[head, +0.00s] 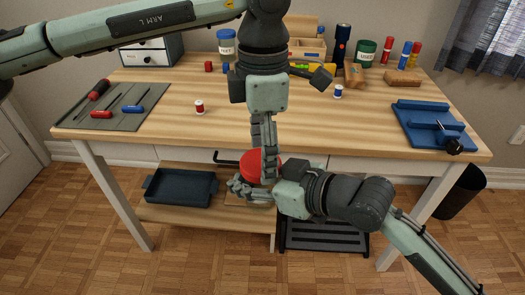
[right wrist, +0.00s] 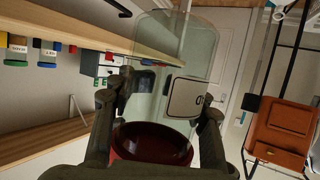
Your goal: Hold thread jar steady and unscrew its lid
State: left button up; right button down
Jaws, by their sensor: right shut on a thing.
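The thread jar's red lid (head: 253,166) shows in the head view in front of the desk's front edge. The jar (right wrist: 165,55) is clear glass with a pale label (right wrist: 187,98) in the right wrist view, with the red lid (right wrist: 150,143) at its near end. My right gripper (head: 248,188) is shut on the jar, its fingers on either side of the glass (right wrist: 162,112). My left gripper (head: 268,165) points down from above, its fingers overlapping the lid; I cannot tell if they touch it or how far they are open. Most of the jar body is hidden in the head view.
The wooden desk (head: 300,133) lies behind my grippers. A grey mat (head: 130,122) with tools is at left, a blue vise-like tool (head: 425,122) at right. A red thread spool (head: 199,107) stands near the middle. Below are a dark tray (head: 180,188) and a shelf (head: 205,216).

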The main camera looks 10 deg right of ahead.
pick_arm(q)
notch_tip(320, 180, up, 4)
jog(key=shift+r, duration=0.15)
jog(key=shift+c, duration=0.2)
jog(key=m, duration=0.2)
jog(key=r+m, duration=0.1)
jog(key=m, duration=0.4)
jog(key=shift+s+r, duration=0.1)
jog(key=shift+r, duration=0.15)
jog(key=m, duration=0.2)
jog(key=r+m, duration=0.1)
jog(key=m, duration=0.1)
jog(key=shift+a+m, duration=0.1)
jog(key=shift+m, duration=0.2)
jog(key=m, duration=0.4)
jog(key=shift+s+a+r+m, duration=0.1)
jog(key=shift+r+m, duration=0.25)
jog(key=shift+m, duration=0.05)
jog(key=shift+s+f, duration=0.1)
jog(key=shift+f, duration=3.85)
jog(key=shift+c, duration=0.3)
